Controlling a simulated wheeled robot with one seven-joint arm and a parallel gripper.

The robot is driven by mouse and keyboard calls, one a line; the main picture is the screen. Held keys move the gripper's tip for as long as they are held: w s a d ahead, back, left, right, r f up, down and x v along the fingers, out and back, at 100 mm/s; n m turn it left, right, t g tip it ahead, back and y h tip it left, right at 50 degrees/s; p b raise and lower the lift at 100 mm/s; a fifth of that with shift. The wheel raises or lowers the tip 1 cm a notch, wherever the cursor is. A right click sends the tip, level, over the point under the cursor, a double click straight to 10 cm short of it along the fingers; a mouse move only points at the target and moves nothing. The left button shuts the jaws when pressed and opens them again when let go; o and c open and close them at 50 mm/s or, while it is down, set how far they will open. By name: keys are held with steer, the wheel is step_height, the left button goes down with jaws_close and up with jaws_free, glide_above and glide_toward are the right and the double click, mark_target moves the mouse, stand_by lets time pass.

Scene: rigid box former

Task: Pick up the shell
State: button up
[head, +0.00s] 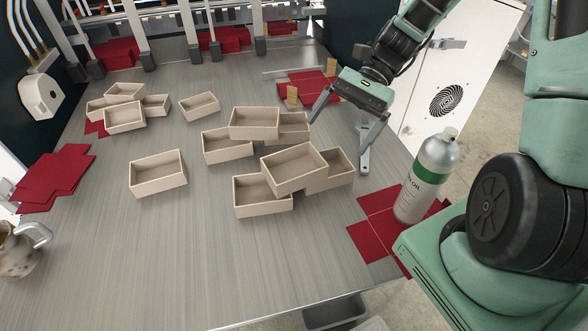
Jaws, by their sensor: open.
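Several beige open-topped box shells lie on the metal table. One shell (158,184) stands alone at the left centre and another (199,114) stands alone farther back. A tilted shell (296,183) rests on top of two others, one at its front left (262,207) and one at its right (341,178). Behind them a shell (254,133) sits over neighbouring shells. My gripper (340,142) is open and empty, its fingers apart, just right of and above the right-hand shells. I cannot tell which shell is meant.
A bottle (426,178) with a green band stands on red cardboard blanks (375,218) at the right edge. More red blanks (60,176) lie at the left, by a jug (18,250). Machine posts (190,35) stand behind. The front table (190,260) is clear.

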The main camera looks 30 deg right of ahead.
steer(key=w+d+f+m+t+y, duration=0.1)
steer(key=w+d+m+t+y, duration=0.3)
steer(key=d, duration=0.4)
steer(key=m+p, duration=0.1)
steer(key=p, duration=0.2)
glide_toward(300, 171)
steer(key=shift+g, duration=0.3)
steer(key=a, duration=0.1)
steer(key=a+r, duration=0.1)
steer(key=a, duration=0.1)
steer(key=w+a+r, duration=0.1)
steer(key=shift+a+r, duration=0.1)
steer(key=shift+a, duration=0.1)
steer(key=x, duration=0.1)
steer(key=p+x, duration=0.1)
steer(key=x, duration=0.1)
steer(key=p+x, duration=0.1)
steer(key=shift+s+a, duration=0.4)
steer(key=shift+a+h, duration=0.25)
steer(key=shift+h, duration=0.05)
steer(key=shift+c, duration=0.3)
steer(key=c, duration=1)
